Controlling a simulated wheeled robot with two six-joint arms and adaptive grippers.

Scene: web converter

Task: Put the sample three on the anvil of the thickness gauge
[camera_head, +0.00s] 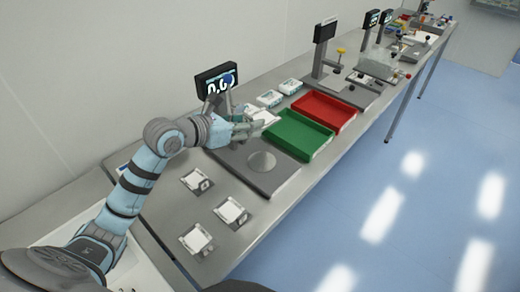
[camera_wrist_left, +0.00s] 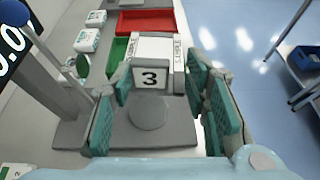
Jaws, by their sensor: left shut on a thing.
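Sample three is a white block with a label reading 3 (camera_wrist_left: 150,77), held between the fingers of my left gripper (camera_wrist_left: 160,88). In the head view the left gripper (camera_head: 255,125) is shut on it, and a white part of the sample (camera_head: 262,115) shows at the fingertips. The thickness gauge has a dark display (camera_head: 215,79) and a grey base plate (camera_head: 280,178). Its round anvil (camera_head: 262,161) is bare; it also shows in the wrist view (camera_wrist_left: 148,115), below the sample. The sample appears raised and apart from it. My right gripper is not in view.
A green tray (camera_head: 299,135) and a red tray (camera_head: 324,111) lie beyond the gauge. White packs (camera_head: 270,98) stand behind them. Three small holders with white pieces (camera_head: 196,180) sit at the near end of the bench. Other instruments (camera_head: 325,60) stand farther along.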

